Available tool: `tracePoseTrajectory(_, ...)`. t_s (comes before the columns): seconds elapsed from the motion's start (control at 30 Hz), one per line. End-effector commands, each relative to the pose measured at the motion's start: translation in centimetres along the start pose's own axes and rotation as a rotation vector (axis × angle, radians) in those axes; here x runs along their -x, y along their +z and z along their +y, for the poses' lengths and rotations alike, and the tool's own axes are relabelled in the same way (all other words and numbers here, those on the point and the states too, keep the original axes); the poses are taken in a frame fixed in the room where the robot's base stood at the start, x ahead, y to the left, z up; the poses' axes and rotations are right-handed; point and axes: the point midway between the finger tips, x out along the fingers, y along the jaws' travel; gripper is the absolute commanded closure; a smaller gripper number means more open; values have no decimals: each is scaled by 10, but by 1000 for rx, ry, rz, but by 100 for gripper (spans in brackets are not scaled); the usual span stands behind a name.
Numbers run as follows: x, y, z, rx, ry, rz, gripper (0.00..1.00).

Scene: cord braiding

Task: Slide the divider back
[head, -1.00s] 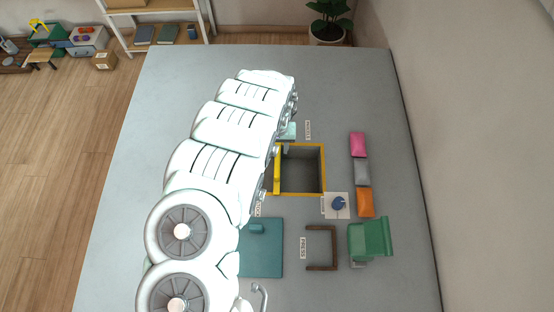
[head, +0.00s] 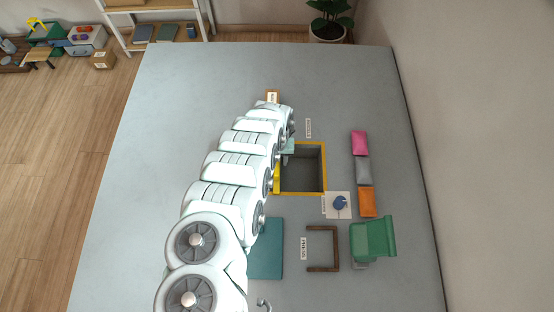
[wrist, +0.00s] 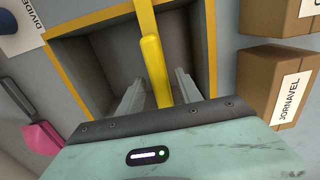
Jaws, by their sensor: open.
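The open box (head: 325,168) has a yellow rim and grey inside; its left side is partly behind my arm in the head view. In the wrist view, the box (wrist: 85,43) opens under my gripper. A yellow bar (wrist: 155,72), which looks like the divider, runs from the top edge down over the box opening. My gripper (wrist: 158,92) is open, with one grey finger on each side of the bar. I cannot tell whether either finger touches it. In the head view, my fingertips are hidden at the box's upper left.
A white plate with a blue knob (head: 338,204) sits at the box's lower right. Pink (head: 359,143), grey and orange blocks line the right. Brown boxes (wrist: 288,88) stand beside the box in the wrist view. A teal board (head: 267,250) lies below.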

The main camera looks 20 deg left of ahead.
Motion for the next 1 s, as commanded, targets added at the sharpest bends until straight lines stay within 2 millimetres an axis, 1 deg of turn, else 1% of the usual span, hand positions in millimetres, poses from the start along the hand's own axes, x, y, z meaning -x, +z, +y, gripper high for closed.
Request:
tracePoseTrajectory(0.23, 0, 0, 0, 0, 0, 1, 59)
tracePoseTrajectory(0.73, 0, 0, 0, 0, 0, 1, 100)
tracePoseTrajectory(1.0, 0, -1, 0, 0, 0, 1, 100)
